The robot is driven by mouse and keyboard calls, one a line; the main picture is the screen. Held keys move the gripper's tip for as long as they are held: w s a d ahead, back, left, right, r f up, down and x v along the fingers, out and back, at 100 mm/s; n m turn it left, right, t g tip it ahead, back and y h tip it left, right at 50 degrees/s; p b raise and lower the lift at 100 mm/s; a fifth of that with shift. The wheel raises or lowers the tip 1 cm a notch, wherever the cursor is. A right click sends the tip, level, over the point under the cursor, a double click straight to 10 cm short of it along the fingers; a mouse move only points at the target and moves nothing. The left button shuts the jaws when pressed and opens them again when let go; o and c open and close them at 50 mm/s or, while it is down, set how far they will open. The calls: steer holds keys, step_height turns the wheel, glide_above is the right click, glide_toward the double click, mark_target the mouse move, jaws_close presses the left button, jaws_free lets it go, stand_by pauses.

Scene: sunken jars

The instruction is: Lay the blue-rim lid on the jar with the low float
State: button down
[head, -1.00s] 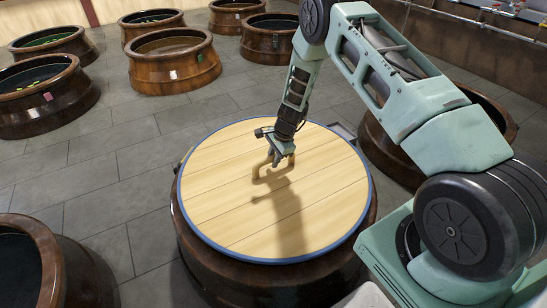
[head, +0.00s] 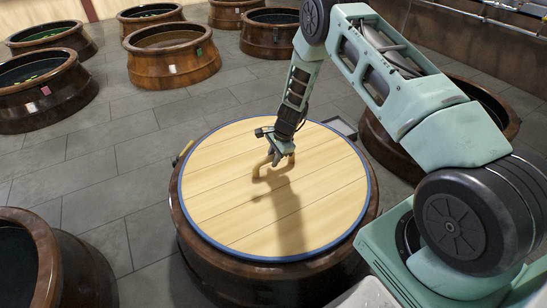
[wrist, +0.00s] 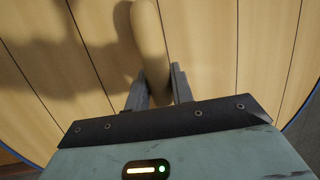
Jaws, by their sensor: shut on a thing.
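The blue-rim lid (head: 225,210) is a round disc of pale planks with a tan handle (head: 259,171) in its middle. My gripper (head: 274,158) is shut on that handle; the wrist view shows both fingers (wrist: 159,88) around the handle (wrist: 148,35). The lid looks level and covers nearly all of the mouth of a dark brown jar (head: 225,268). I cannot tell whether it touches that jar's rim or hangs just above it. The float and inside of this jar are hidden under the lid.
Several brown jars stand open behind, such as one with a green tag (head: 172,65) and one with a pale tag (head: 42,95). One jar stands near left (head: 80,270), another at right behind my arm (head: 375,140). Grey tiled floor (head: 120,200) lies between.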

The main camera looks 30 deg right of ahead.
steer(key=shift+w, duration=0.1)
stand_by(0.3)
steer(key=c, duration=1.1)
jaws_free()
steer(key=shift+f, duration=0.15)
steer(key=p+v, duration=0.5)
steer(key=v, duration=1.3)
steer(key=s+a+r+n+g, duration=0.1)
steer(key=s+a+r+n, duration=0.55)
steer(key=a, duration=0.45)
steer(key=s+a+r+n+g, duration=0.1)
steer(key=s+a+r+n, duration=0.45)
steer(key=a+r, duration=0.4)
steer(key=s+a+r+n+h, duration=0.1)
steer(key=s+a+r+n, duration=0.2)
steer(key=s+n, duration=0.55)
steer(key=s+a+r+n+h, duration=0.1)
steer(key=s+a+r+n, duration=0.25)
steer(key=s, duration=1.05)
steer(key=shift+n, duration=0.7)
steer(key=r+p, duration=1.5)
steer(key=d+r+p, duration=0.1)
steer(key=r+p, duration=0.7)
steer(key=shift+s, duration=0.3)
